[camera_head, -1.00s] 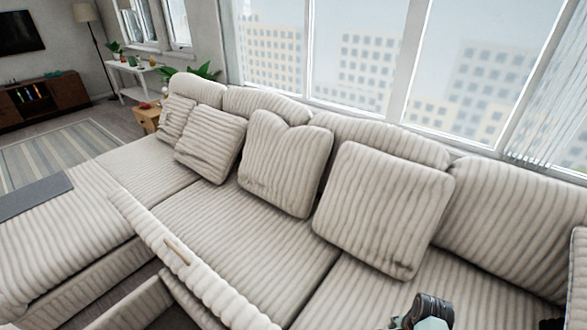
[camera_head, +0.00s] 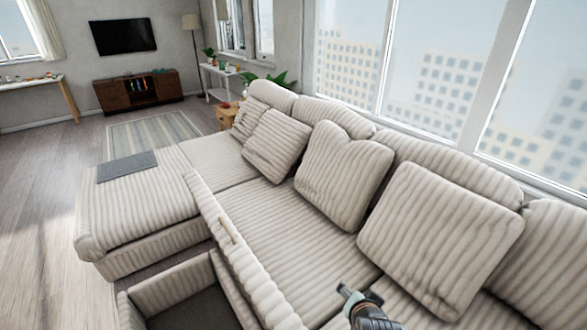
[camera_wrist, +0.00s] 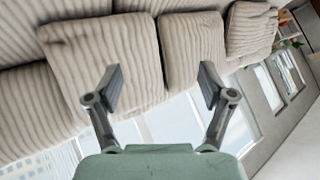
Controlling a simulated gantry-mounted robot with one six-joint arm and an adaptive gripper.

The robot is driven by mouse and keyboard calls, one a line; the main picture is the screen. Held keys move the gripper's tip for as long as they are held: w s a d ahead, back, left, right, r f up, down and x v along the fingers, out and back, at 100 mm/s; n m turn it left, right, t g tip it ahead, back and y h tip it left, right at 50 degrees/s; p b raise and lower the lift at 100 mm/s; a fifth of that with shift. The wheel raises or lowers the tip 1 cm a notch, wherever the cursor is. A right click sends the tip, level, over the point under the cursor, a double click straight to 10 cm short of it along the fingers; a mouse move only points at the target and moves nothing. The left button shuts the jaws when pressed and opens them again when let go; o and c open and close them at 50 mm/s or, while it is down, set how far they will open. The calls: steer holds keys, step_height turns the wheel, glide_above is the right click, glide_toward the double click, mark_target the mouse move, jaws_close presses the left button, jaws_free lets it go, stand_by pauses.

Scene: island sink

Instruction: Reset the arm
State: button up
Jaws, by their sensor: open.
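My gripper (camera_wrist: 160,88) is open and empty in the wrist view, its two fingers well apart. The striped sofa cushions (camera_wrist: 105,62) show beyond the fingers, and nothing is between them. In the head view, part of my arm's end (camera_head: 365,305) shows at the bottom, in front of the sofa seat. The fingertips are not clear there.
A long cream corduroy sofa (camera_head: 250,215) with several loose cushions (camera_head: 440,240) fills the middle and right, below large windows (camera_head: 440,80). A grey cloth (camera_head: 127,166) lies on the chaise. Open wooden floor (camera_head: 40,190) is at left. A TV cabinet (camera_head: 140,90) stands at the back.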

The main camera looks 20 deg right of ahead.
steer(key=a+r+n+t+y, duration=0.2)
steer(key=a+r+n+t, duration=0.3)
steer(key=a+r, duration=0.75)
steer(key=a+r+n+t+y, duration=0.2)
steer(key=a+r+n+t, duration=0.3)
steer(key=a+r, duration=0.75)
steer(key=s+a+f+n+g, duration=0.15)
steer(key=s+f+g, duration=0.45)
steer(key=s+f, duration=0.65)
step_height(320, 180, up, 35)
steer(key=w+p, duration=0.2)
steer(key=p, duration=3.4)
step_height(320, 180, down, 58)
steer(key=b, duration=5.7)
steer(key=shift+w+r, duration=0.2)
steer(key=shift+w, duration=0.05)
steer(key=shift+o, duration=0.4)
steer(key=shift+a+m, duration=0.1)
steer(key=shift+m, duration=0.15)
